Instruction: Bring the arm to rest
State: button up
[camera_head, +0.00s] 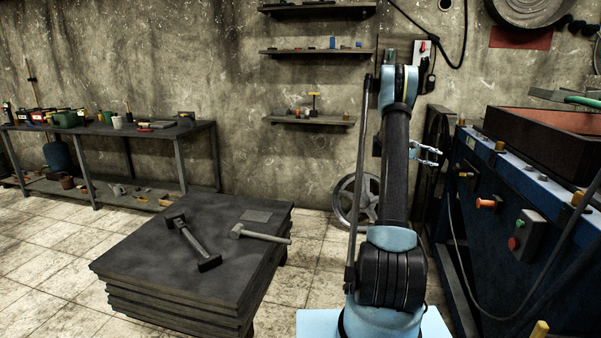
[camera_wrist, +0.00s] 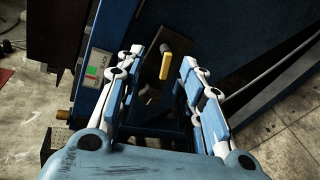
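My arm (camera_head: 397,165) stands upright in the head view, bent at the top. My gripper (camera_head: 428,154) is off to the right side of the arm, pointing towards the blue machine. In the wrist view the two fingers of my gripper (camera_wrist: 161,58) are spread apart, with nothing held between them. A yellow handle (camera_wrist: 165,63) on the blue machine (camera_wrist: 195,14) shows beyond the gap between the fingers. I cannot tell how far it is from the fingertips.
The blue machine (camera_head: 515,190), with knobs and a switch box (camera_head: 528,236), stands close on the right, carrying a reddish-brown box (camera_head: 550,137). A low dark table (camera_head: 140,262) with two hammer-like tools is at left. A workbench (camera_head: 160,134) and shelves (camera_head: 310,121) line the wall. Tiled floor lies between.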

jog(key=s+a+r+t+y, duration=0.2)
jog(key=s+a+r+y, duration=0.15)
jog(key=s+a, duration=0.85)
jog(key=s+a+r+t+y, duration=0.1)
jog(key=s+a+r+y, duration=0.25)
jog(key=s+a, duration=0.75)
jog(key=s+a+f+y, duration=0.2)
jog(key=s+a+f, duration=0.3)
jog(key=s, duration=0.5)
jog(key=s+a+f+t+y, duration=0.1)
jog(key=s+a+f+y, duration=0.2)
jog(key=s+a+f, duration=0.2)
jog(key=s+a+f+m+y, duration=0.1)
jog(key=s+a+f+y, duration=0.1)
jog(key=s+a+f, duration=0.3)
jog(key=s+a, duration=0.4)
jog(key=s, duration=0.7)
jog(key=shift+s+a+t+y, duration=0.15)
jog(key=shift+s+t+y, duration=0.15)
jog(key=shift+s, duration=0.1)
